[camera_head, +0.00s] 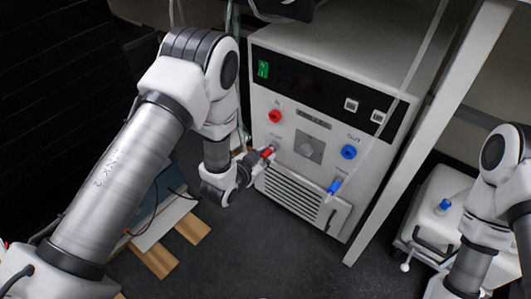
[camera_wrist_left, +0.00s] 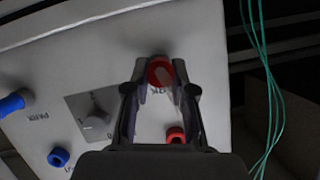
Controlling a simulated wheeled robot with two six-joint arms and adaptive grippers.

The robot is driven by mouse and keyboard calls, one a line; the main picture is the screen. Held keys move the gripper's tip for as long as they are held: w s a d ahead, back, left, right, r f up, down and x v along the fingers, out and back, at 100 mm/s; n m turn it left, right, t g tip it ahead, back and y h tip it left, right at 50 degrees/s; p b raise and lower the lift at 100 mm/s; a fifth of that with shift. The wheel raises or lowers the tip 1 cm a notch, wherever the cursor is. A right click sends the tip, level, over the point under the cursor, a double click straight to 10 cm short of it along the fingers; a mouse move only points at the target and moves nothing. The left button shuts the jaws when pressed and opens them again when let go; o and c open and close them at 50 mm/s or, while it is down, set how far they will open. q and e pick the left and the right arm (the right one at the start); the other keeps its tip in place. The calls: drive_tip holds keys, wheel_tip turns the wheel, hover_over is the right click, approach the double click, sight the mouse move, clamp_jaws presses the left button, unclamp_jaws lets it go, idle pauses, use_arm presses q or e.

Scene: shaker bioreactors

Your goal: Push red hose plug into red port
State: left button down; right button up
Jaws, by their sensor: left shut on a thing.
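The red hose plug (camera_head: 266,152) is at the tips of my left gripper (camera_head: 258,157), close to the lower left of the white unit's front panel. In the left wrist view the red plug (camera_wrist_left: 160,72) sits between the fingertips of my shut left gripper (camera_wrist_left: 160,88), in front of the panel. I cannot tell whether it touches the panel or is in a socket. A round red port (camera_head: 275,116) is higher on the panel, above the plug; it also shows in the left wrist view (camera_wrist_left: 175,135), partly behind a finger. My right gripper is out of view.
The white unit (camera_head: 290,180) has a grey knob (camera_head: 309,149), a blue port (camera_head: 348,152) and a blue plug (camera_head: 334,187) on its front. A white frame post (camera_head: 430,130) stands to its right. Thin green hoses (camera_wrist_left: 265,80) hang beside the unit.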

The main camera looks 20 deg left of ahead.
use_arm(q)
drive_tip(key=shift+s, duration=0.1)
drive_tip(key=shift+s+a+p, duration=0.25)
drive_tip(key=shift+s+p, duration=0.05)
drive_tip(key=shift+s, duration=0.3)
drive_tip(key=shift+s, duration=0.15)
drive_tip(key=s, duration=0.1)
drive_tip(key=s+a, duration=0.1)
drive_tip(key=shift+s+p, duration=0.3)
drive_tip(key=shift+p, duration=0.05)
